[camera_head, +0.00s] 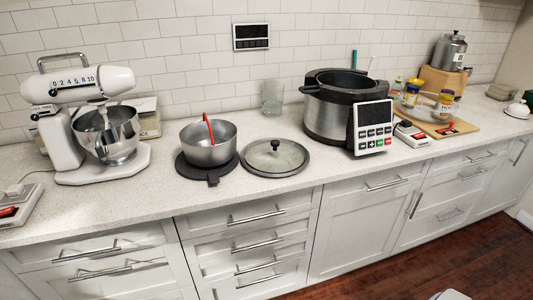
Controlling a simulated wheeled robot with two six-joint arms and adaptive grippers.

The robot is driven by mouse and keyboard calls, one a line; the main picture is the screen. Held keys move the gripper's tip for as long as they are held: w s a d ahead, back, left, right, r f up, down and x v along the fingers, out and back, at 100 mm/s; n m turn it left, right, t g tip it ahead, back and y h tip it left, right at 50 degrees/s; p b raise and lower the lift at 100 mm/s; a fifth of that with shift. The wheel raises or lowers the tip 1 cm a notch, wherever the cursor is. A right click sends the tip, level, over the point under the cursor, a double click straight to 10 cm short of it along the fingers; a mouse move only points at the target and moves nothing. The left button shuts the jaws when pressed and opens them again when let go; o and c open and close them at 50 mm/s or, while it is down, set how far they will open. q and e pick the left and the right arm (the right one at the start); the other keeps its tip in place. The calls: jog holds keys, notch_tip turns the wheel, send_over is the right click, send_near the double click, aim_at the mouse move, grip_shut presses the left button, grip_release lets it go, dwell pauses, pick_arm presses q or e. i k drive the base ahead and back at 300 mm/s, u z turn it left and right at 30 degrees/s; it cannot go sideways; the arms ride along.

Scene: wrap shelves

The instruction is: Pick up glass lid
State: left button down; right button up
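The glass lid (268,160) lies flat on the counter near its front edge, in the middle of the head view. It is round, with a grey rim and a small black knob on top. A metal bowl (208,152) with a red-handled utensil in it stands just left of the lid, on a dark round base. Neither of my grippers shows in this view, so their state and their distance from the lid cannot be seen.
A large multicooker (328,121) with a white control panel (373,127) stands right of the lid. A clear glass (272,98) is behind the lid. A stand mixer (85,118) stands at the left. Clear counter (250,118) shows behind the lid.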

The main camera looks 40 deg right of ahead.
aim_at(274, 158)
jog(key=u, duration=0.05)
jog(key=k, duration=0.65)
jog(key=z, duration=1.05)
jog(key=i, duration=0.95)
jog(key=z, duration=0.6)
